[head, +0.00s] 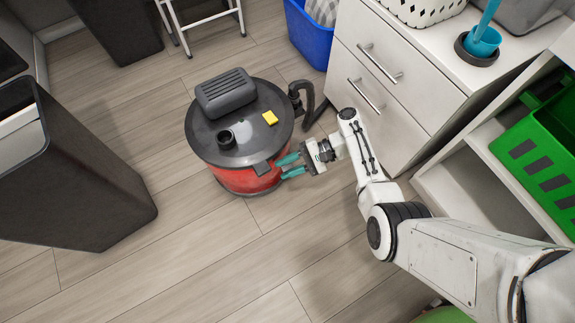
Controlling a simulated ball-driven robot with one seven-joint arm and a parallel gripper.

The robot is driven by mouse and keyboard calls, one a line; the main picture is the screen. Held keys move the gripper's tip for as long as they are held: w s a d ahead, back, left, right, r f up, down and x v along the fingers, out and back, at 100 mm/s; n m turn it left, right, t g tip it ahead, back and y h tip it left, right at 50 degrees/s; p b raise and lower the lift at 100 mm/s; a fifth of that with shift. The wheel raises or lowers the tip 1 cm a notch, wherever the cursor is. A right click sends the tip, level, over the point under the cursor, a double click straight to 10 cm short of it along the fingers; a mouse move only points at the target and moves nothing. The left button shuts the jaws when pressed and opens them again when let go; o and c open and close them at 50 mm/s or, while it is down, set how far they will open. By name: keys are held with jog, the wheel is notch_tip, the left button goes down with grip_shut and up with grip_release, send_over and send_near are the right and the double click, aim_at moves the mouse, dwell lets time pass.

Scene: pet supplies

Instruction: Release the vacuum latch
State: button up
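The vacuum (240,125) stands upright on the wood floor, with a red drum (238,180) and a round dark lid (212,145). A grey motor housing, a dark port and a small yellow piece (270,118) are on the lid. A dark latch (263,167) sits at the lid's front right edge. My gripper (287,166) is at that edge from the right, its two teal fingers apart and pointing at the latch. I see nothing held between them. I cannot tell whether a fingertip touches the latch.
A black hose (308,100) curves from the vacuum's right side near the white drawer cabinet (385,85). A tall dark bin (75,175) stands at left. A blue bin (308,38) is behind. A green crate (540,155) sits on the right shelf. The front floor is clear.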

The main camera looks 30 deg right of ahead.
grip_shut()
jog(key=shift+f, duration=0.15)
jog(key=shift+s+f+n+t+y+b, duration=0.15)
jog(key=shift+f+n+t+y+b, duration=0.65)
jog(key=shift+n+b, duration=0.8)
jog(key=shift+s+f+n+t+y+b, duration=0.1)
jog(key=shift+f+n+t+y+b, duration=0.3)
jog(key=shift+f+n+b, duration=1.15)
jog(key=shift+s+f+n+t+y+b, duration=0.15)
jog(key=shift+f+n+t+y+b, duration=0.4)
jog(key=shift+n+b, duration=1.1)
jog(key=shift+n+p, duration=0.3)
jog(key=shift+o, duration=1.5)
grip_release()
jog(key=shift+d, duration=0.15)
